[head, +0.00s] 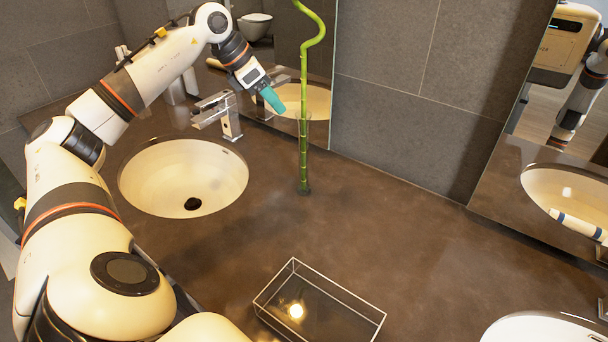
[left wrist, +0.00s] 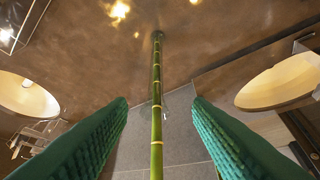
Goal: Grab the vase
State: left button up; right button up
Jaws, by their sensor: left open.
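A tall green bamboo stalk (head: 303,130) with a curled top stands upright on the brown counter, with a small dark foot (head: 304,189) at its base. I cannot make out a separate vase body around it. My left gripper (head: 273,99) is just left of the stalk in the head view, above the counter, with teal fingers. In the left wrist view, the stalk (left wrist: 157,110) runs between the two open, spread fingers (left wrist: 158,112). Neither finger visibly touches it. My right gripper is not in view.
A round sink (head: 150,180) with a chrome faucet (head: 230,120) is left of the stalk. A clear rectangular tray (head: 362,310) lies near the front. Another basin (head: 530,330) is at the lower right. Mirrors and tiled wall stand behind; the counter's middle is clear.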

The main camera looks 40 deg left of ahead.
pick_arm(q)
jog(key=p+x, duration=0.1)
jog(key=x, duration=0.5)
jog(key=p, duration=0.2)
send_over(304, 156)
jog(key=a, duration=0.2)
jog(key=f, duration=0.4)
jog(key=shift+s+d, duration=0.15)
jog(key=shift+d, duration=0.1)
grip_shut()
